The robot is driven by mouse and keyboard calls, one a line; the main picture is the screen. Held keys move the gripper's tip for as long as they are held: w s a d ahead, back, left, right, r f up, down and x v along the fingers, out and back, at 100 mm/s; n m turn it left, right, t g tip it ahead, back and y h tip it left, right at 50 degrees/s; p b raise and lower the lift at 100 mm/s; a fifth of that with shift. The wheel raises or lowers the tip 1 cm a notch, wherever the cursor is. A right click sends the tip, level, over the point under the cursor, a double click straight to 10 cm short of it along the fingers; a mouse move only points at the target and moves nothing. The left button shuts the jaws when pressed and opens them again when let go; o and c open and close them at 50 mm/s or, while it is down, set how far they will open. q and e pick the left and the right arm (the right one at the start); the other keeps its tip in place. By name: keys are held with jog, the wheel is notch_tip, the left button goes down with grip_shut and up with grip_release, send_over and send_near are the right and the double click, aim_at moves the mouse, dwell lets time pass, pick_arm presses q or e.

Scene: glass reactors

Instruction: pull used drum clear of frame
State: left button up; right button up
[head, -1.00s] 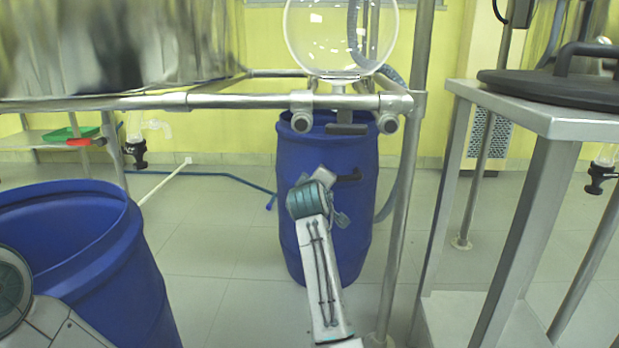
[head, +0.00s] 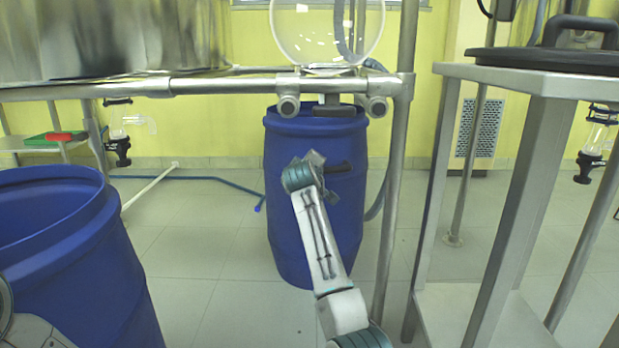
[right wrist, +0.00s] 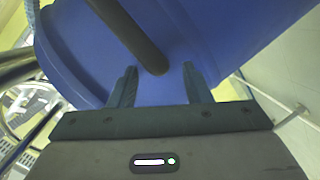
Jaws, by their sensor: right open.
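A blue drum (head: 312,235) stands upright on the floor under the metal frame, below the glass vessel; it fills much of the right wrist view (right wrist: 85,50). A dark handle (head: 338,167) juts from its upper side. My right gripper (head: 316,160) is at the drum's near side by this handle, partly hidden by my wrist. In the right wrist view its two fingers are apart, and the handle's end (right wrist: 152,58) reaches between their tips, apparently not gripped. My left gripper is not in view; only part of my left arm shows at the bottom left.
A second blue drum (head: 85,265), open at the top, stands at the left front. The frame's rail (head: 225,84) and right post (head: 390,200) bound the drum. A metal stand (head: 525,180) is at the right.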

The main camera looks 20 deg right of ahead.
jog(key=shift+b+x, duration=0.4)
jog(key=shift+x, duration=0.65)
jog(key=shift+c, duration=0.2)
grip_shut()
dwell(0.6)
